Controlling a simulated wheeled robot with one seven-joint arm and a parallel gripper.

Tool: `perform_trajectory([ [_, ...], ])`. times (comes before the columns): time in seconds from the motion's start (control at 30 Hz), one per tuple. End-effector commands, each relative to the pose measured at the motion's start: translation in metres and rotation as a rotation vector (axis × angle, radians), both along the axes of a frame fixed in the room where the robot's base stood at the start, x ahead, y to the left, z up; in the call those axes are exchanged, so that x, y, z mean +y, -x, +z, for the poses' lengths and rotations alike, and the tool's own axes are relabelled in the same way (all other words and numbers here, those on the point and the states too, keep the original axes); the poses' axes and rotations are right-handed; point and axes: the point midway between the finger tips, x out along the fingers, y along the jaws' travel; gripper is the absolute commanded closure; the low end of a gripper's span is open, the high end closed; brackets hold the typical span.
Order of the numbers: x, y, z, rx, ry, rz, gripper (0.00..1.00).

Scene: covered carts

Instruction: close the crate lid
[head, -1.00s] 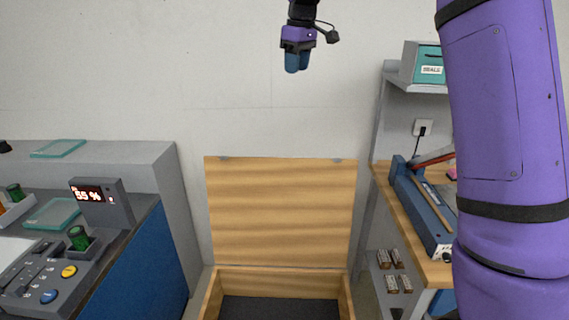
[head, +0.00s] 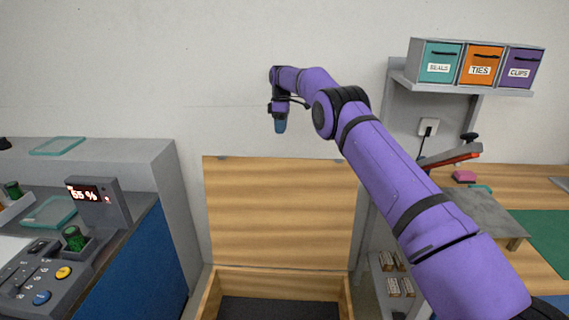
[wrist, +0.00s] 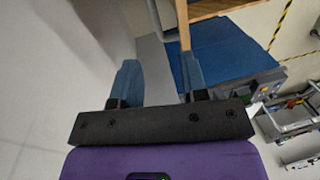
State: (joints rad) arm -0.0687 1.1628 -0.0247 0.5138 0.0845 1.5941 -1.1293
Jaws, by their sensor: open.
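The wooden crate (head: 210,297) stands on the floor at the bottom middle of the head view, with a dark inside. Its wooden lid (head: 275,215) is raised upright at the back, against or close to the wall. My gripper (head: 280,127) points down above the lid's top edge in the head view. In the wrist view my gripper (wrist: 158,80) has its two blue fingers apart with nothing between them. A wooden edge (wrist: 215,6) shows beyond the right finger there; I cannot tell if it is the lid. The gripper looks apart from the lid.
A grey console cart (head: 110,205) with a blue side stands left of the crate. At the right are a wooden bench (head: 540,262) and a wall shelf (head: 400,78) with labelled bins (head: 480,65). The space above the crate opening is clear.

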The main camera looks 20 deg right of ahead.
Motion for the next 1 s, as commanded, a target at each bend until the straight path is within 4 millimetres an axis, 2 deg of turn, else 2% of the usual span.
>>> perform_trajectory([
  [0.03, 0.002, -0.003, -0.015, 0.009, -0.002, 0.020, 0.60],
  [0.1, 0.003, -0.005, -0.029, 0.018, -0.005, 0.043, 0.60],
  [0.2, 0.005, -0.007, -0.042, 0.026, -0.008, 0.064, 0.60],
  [0.43, 0.006, -0.006, -0.054, 0.031, -0.010, 0.076, 0.60],
  [0.57, 0.006, -0.004, -0.068, 0.032, -0.011, 0.075, 0.60],
  [1.0, 0.010, 0.008, -0.138, 0.032, -0.010, 0.073, 0.60],
])
